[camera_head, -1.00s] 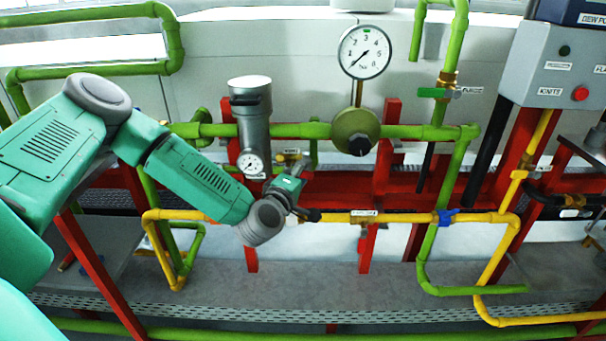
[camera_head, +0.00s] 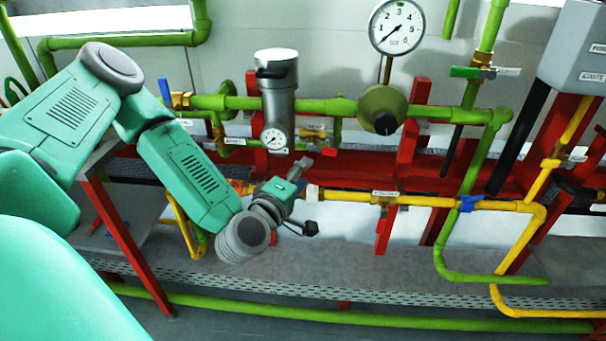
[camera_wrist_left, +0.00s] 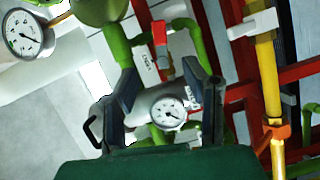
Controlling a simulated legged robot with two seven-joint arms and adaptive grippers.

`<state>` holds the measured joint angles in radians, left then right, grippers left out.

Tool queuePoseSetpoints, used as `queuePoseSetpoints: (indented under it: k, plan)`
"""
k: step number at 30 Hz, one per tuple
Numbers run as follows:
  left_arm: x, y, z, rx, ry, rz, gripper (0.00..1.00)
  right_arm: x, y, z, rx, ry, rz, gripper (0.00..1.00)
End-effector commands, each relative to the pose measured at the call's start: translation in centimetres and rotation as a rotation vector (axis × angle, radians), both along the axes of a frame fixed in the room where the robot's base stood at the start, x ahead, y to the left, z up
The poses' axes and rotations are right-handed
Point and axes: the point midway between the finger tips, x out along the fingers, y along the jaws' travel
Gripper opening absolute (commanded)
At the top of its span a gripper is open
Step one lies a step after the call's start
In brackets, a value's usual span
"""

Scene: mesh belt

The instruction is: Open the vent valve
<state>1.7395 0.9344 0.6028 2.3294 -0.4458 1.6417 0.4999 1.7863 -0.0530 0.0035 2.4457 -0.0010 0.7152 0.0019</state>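A small brass valve (camera_head: 313,138) with a white label, too small to read surely, sits on the green pipework right of the grey filter cylinder. A valve with a red handle (camera_wrist_left: 159,33), seemingly the same one, shows in the left wrist view beside a white label (camera_wrist_left: 150,67). My left gripper (camera_head: 307,196) is below and in front of it, beside the yellow pipe. In the left wrist view the fingers of my left gripper (camera_wrist_left: 160,88) are spread with nothing held. The valve lies beyond them, apart. My right gripper is out of view.
The filter cylinder (camera_head: 278,105) with its small gauge (camera_head: 273,139) stands close to the gripper. A yellow pipe (camera_head: 345,197) runs behind it. A large gauge (camera_head: 397,25), red frame posts (camera_head: 408,135) and a green-handled valve (camera_head: 465,72) are further right.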

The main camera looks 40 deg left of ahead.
Motion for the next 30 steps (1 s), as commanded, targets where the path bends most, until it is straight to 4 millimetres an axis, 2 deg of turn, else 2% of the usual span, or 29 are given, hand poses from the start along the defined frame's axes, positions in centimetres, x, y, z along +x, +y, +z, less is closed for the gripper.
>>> queuePoseSetpoints:
  k: [8, 13, 20, 25, 30]
  plan:
    - [-0.1, 0.0, -0.2, -0.002, 0.004, 0.001, 0.40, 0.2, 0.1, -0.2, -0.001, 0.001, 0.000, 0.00]
    - [-1.1, -0.4, -1.0, 0.005, 0.032, 0.004, 0.40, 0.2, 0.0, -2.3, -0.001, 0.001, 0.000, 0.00]
    - [-1.6, -0.2, -0.1, 0.054, 0.039, 0.001, 0.40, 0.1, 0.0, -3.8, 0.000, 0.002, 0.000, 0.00]
    - [0.1, 0.1, 0.1, 0.062, 0.037, 0.000, 0.40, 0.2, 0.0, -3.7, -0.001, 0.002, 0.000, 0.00]
    - [3.5, 0.6, -0.2, 0.061, 0.037, 0.001, 0.40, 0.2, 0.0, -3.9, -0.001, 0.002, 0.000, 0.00]
